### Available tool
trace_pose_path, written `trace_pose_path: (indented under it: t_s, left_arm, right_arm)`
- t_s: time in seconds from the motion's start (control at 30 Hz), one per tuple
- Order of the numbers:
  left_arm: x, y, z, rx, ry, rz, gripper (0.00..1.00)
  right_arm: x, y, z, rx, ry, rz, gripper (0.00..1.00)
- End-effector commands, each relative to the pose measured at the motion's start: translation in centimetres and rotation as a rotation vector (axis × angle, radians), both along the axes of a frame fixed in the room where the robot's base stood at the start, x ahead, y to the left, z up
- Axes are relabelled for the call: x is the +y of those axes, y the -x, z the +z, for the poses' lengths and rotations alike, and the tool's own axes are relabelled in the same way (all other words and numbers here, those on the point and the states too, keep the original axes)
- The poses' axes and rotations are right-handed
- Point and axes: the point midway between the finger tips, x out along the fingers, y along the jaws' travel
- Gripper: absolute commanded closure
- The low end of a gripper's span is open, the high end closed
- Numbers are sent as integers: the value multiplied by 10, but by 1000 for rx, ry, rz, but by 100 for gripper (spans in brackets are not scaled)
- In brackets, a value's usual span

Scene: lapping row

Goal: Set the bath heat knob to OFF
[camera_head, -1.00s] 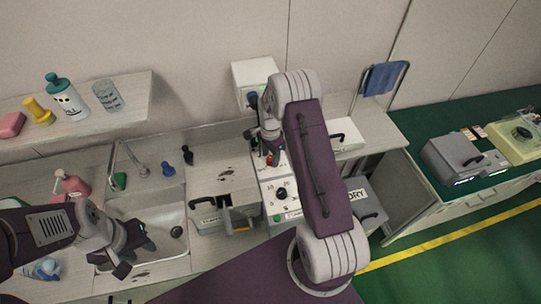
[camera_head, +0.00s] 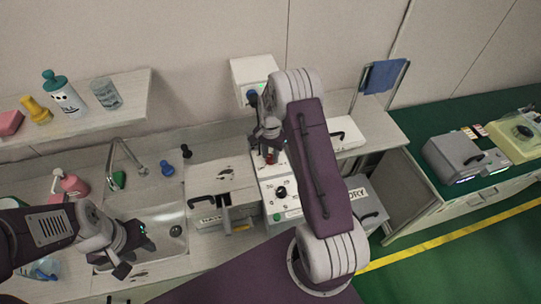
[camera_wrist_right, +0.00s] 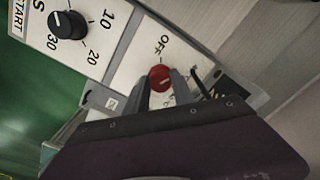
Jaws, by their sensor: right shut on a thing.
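The red bath heat knob (camera_wrist_right: 160,77) sits on a white panel, with the word OFF printed just above it in the right wrist view. My right gripper (camera_wrist_right: 164,88) is shut on the knob, one finger on each side. A pale mark shows on the knob's face, too small to read its direction surely. In the head view the knob (camera_head: 271,158) is partly hidden below my right gripper (camera_head: 269,152). My left gripper (camera_head: 136,256) is open and empty over the sink, far from the knob.
A black timer knob (camera_wrist_right: 67,25) marked 10, 20 and 30 is beside the red knob on the same panel face. The sink (camera_head: 165,222) and tap (camera_head: 125,155) lie left. A shelf (camera_head: 138,100) holds bottles. A towel rack (camera_head: 382,80) stands behind on the right.

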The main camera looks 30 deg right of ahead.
Motion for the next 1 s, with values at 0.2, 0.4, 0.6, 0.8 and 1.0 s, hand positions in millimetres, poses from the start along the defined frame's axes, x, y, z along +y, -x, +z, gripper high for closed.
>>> trace_pose_path:
  t_s: [0.2, 0.4, 0.6, 0.8, 1.0]
  left_arm:
    - [0, 0, -4, 0, 0, 0, 64]
    - [0, 0, -6, 0, 0, 0, 64]
    - [0, 0, -8, 0, 0, 0, 64]
    - [0, 0, -10, 0, 0, 0, 64]
    - [0, 0, -11, 0, 0, 0, 64]
  right_arm:
    - [-1, -2, 2, -8, 2, 204, 100]
    - [-1, -2, 2, -9, 2, 394, 100]
    - [-2, -2, 2, -8, 2, 580, 100]
    - [-2, -2, 3, -8, 3, 742, 100]
    - [-3, -2, 3, -9, 4, 866, 100]
